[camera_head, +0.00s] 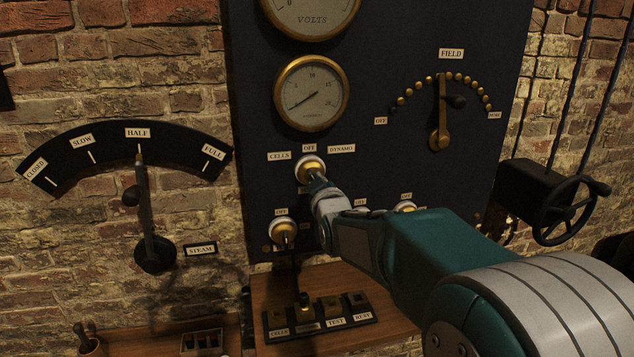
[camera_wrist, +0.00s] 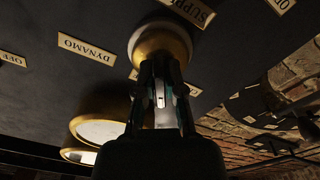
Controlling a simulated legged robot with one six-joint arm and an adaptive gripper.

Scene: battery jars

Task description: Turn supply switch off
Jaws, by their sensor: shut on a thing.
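The supply switch (camera_head: 309,167) is a round brass and white fitting on the dark panel, below the CELLS, OFF and DYNAMO labels. In the wrist view its brass rim (camera_wrist: 162,46) shows beside a partly cut-off label reading SUPP. My gripper (camera_head: 318,182) is at the switch, and in the wrist view (camera_wrist: 160,75) its two fingers are closed together at the front of the fitting. It is shut on the switch's handle, which the fingers mostly hide. I cannot tell which label the handle points to. The DYNAMO label (camera_wrist: 87,47) is clear in the wrist view.
A similar switch (camera_head: 284,229) sits lower left, and another (camera_head: 405,207) lies close to my arm. Above are a round gauge (camera_head: 311,93) and the FIELD lever (camera_head: 439,115). The steam lever (camera_head: 146,215) is left, a handwheel (camera_head: 566,211) right. A wooden shelf (camera_head: 265,290) is below.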

